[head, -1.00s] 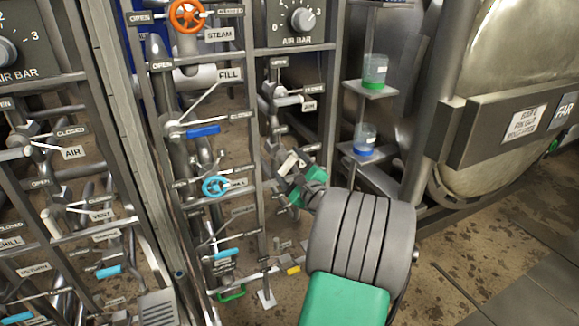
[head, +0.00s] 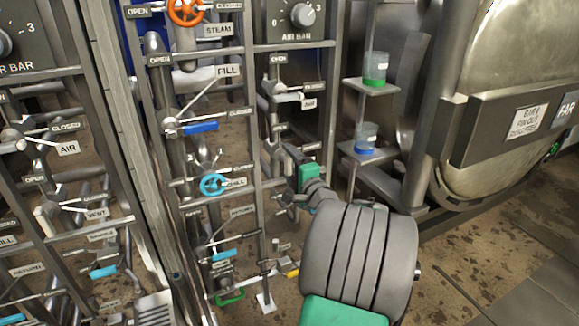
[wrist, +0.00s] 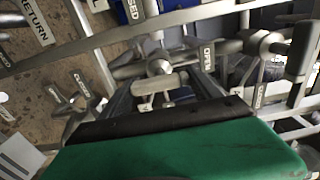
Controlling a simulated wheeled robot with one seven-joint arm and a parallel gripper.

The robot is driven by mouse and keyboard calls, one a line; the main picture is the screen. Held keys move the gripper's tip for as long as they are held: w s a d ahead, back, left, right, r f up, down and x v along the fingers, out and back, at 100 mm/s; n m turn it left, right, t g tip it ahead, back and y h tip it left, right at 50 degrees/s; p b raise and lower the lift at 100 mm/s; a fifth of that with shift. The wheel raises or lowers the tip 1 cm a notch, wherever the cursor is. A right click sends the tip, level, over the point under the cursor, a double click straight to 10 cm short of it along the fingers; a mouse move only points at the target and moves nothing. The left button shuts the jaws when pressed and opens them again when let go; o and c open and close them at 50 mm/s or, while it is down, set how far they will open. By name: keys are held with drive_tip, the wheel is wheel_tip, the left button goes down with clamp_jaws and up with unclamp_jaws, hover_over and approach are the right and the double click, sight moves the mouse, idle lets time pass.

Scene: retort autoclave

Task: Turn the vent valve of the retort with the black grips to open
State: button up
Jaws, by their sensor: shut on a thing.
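My gripper (head: 289,165) is at the right-hand pipe rack in the head view, below the AIR valve. In the wrist view my gripper (wrist: 168,88) has its two dark fingers closed around a pale metal valve lever (wrist: 160,84) in front of a round valve body (wrist: 160,66). An OPEN plate (wrist: 206,56) is just right of it and a CLOSED plate (wrist: 130,12) is above left. The lever's grip and the valve's name are hidden by my fingers and wrist, so its exact angle cannot be told. A dark cylindrical grip (wrist: 301,48) shows at the right.
The FILL lever with a blue grip (head: 201,127) and the blue CHILL handwheel (head: 213,185) are left of my gripper. Shelves with a green cup (head: 375,70) and a blue cup (head: 366,138) stand to its right. The steel retort (head: 515,75) is beyond; floor at right is open.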

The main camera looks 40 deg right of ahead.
idle(0.5)
drive_tip(key=o, duration=1.4)
drive_tip(key=p+v, duration=0.1)
drive_tip(key=v, duration=0.6)
drive_tip(key=shift+s+a, duration=0.2)
drive_tip(key=shift+s, duration=0.2)
drive_tip(key=shift+a, duration=0.1)
